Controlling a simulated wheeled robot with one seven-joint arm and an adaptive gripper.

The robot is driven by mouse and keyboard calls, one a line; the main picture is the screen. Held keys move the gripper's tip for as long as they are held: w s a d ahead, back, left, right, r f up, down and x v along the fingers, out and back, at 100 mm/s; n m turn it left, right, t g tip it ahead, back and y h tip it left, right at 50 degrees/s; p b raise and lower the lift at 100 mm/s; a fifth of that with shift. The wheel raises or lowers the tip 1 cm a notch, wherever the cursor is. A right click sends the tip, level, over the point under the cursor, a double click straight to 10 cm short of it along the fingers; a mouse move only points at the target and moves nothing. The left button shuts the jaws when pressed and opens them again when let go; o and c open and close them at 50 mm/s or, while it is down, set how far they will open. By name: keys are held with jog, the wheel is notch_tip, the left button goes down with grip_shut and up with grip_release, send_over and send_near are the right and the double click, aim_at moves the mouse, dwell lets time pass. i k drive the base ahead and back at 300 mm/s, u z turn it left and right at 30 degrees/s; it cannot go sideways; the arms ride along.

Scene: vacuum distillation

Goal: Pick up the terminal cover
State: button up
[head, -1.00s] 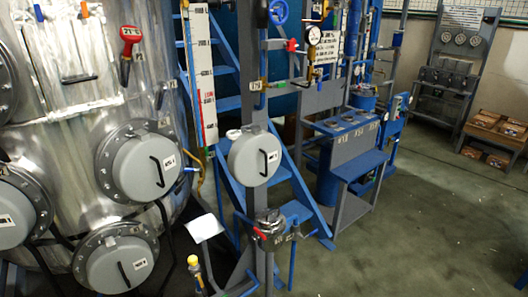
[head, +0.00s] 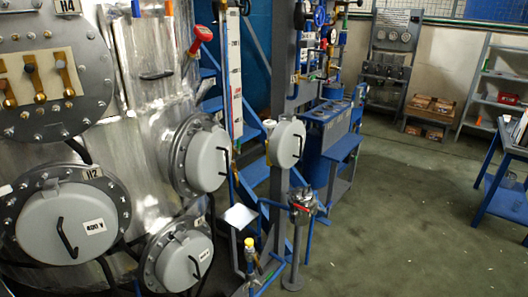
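Several round grey covers with black handles are fixed to the flanges of the steel tank (head: 140,130). One large cover (head: 52,235), marked 400 V, is at the lower left under an H2 plate. Another cover (head: 207,172) is to its right, and a third cover (head: 174,266) is lower down. A similar grey round cover (head: 284,152) sits on a blue-grey post. The flange marked H4 (head: 88,98) at the upper left is uncovered, with brass terminals (head: 67,77) showing. I cannot tell which cover the task means. My gripper is not in view.
A valve stand (head: 302,208) and thin pipes stand in front of the blue stairs. A blue table (head: 490,190) is at the right edge, with a shelf (head: 490,95) behind it. Wooden crates (head: 430,106) lie by the back wall. The green floor (head: 400,220) between is clear.

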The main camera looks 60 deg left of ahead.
aim_at(288, 140)
jog(key=k, duration=0.25)
jog(key=u, duration=2.4)
